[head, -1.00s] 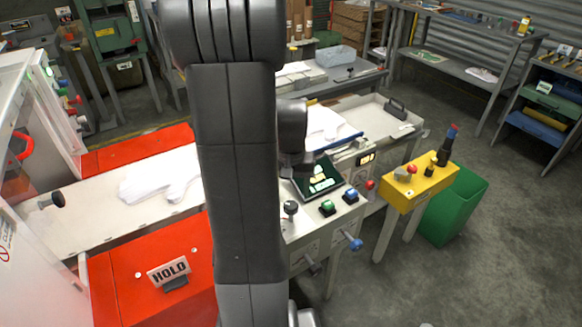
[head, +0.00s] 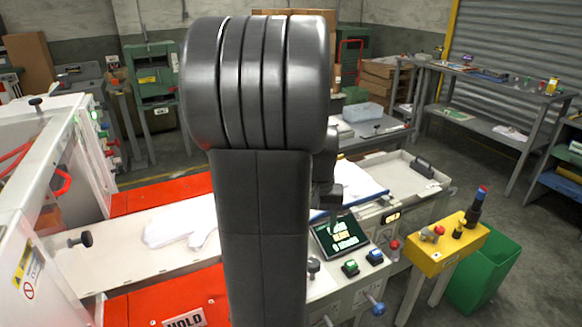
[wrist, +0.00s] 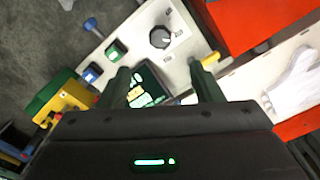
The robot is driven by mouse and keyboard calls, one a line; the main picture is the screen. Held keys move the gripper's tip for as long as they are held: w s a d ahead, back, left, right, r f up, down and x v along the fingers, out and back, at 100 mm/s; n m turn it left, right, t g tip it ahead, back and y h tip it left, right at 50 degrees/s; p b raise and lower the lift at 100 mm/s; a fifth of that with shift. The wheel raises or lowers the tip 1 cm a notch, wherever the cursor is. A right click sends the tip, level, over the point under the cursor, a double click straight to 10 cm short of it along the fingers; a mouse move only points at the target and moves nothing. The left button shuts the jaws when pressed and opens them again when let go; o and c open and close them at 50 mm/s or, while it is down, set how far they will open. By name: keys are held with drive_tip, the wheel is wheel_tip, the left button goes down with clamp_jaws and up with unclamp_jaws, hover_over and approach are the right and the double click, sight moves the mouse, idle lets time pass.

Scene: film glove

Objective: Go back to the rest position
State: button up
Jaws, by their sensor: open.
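My gripper (wrist: 160,68) is open in the wrist view, its two dark fingers spread apart with nothing between them. It is above the white control panel (wrist: 140,42), apart from it as far as I can tell. The panel's dark screen with lit text (wrist: 148,88) shows between and beyond the fingers. In the head view my dark arm stands upright in the middle and hides part of the bench; the fingers cannot be made out there. The screen (head: 341,234) and the panel (head: 340,285) are right of the arm.
A white glove shape (head: 180,226) lies on the pale bed between red covers (head: 160,194), left of the arm. A yellow button box (head: 447,246) and green bin (head: 484,279) stand at the right. A white cabinet (head: 50,180) is at the left. Floor beyond the bin is clear.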

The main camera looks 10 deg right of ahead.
wheel_tip(320, 180, down, 14)
drive_tip(key=shift+b, duration=0.45)
drive_tip(key=shift+r, duration=0.1)
